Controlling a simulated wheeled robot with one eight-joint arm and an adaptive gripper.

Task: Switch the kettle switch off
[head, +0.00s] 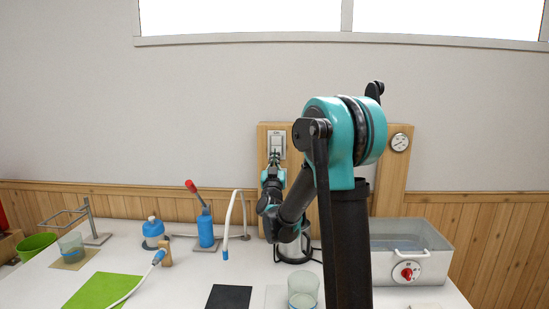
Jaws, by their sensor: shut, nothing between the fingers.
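A white switch plate (277,138) is mounted on a wooden board at the back wall. It has a lighter rocker in its middle, and I cannot tell which way the rocker is set. My gripper (274,158) is shut and empty at the lower part of the plate. I cannot tell whether its tips touch the switch. A kettle-like vessel with a black handle (315,255) stands on the bench below, mostly hidden by my arm.
A grey water bath (433,265) with a red knob stands at the right. A glass beaker (303,288) stands in front. A round dial (400,142) is on the board.

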